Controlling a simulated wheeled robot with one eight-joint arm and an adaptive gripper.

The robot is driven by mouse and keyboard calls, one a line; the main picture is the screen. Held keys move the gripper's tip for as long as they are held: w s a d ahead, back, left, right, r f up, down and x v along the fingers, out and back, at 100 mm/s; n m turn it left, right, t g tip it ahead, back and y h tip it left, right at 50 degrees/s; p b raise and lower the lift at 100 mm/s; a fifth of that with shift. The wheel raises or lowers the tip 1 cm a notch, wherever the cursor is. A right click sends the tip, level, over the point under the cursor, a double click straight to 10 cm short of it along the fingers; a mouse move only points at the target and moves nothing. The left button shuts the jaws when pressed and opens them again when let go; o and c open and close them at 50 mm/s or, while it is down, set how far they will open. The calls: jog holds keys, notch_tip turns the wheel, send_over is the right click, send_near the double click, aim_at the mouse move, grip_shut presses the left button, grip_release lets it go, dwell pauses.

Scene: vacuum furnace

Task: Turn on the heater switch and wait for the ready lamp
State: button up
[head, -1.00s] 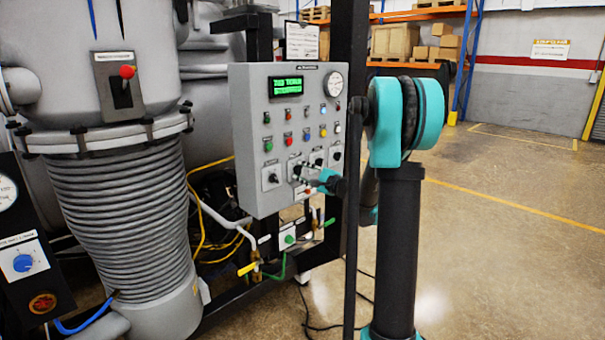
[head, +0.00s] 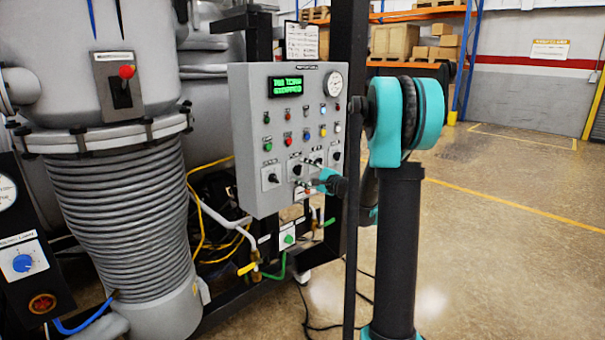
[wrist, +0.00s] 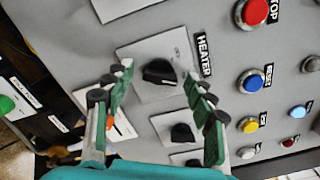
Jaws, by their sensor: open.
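The heater switch (wrist: 160,72), a black knob on a pale plate beside the HEATER label (wrist: 203,55), shows in the wrist view. My open gripper (wrist: 157,82) has one green-padded finger on each side in the picture, with nothing held. The knob lies beyond and between the fingertips; I cannot tell its exact distance or setting. In the head view my gripper (head: 313,178) is at the lower knob row of the grey control panel (head: 247,130), just right of the second knob from the left. Several lamps show on the panel, but I cannot read which is the ready lamp.
A second black knob (wrist: 182,133) sits close below the heater switch in the wrist view, near the right finger. A red button (wrist: 252,12) and a blue button (wrist: 250,80) are to the right. A black post (head: 353,200) stands beside my arm.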

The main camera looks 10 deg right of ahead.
jog(key=v, duration=1.2)
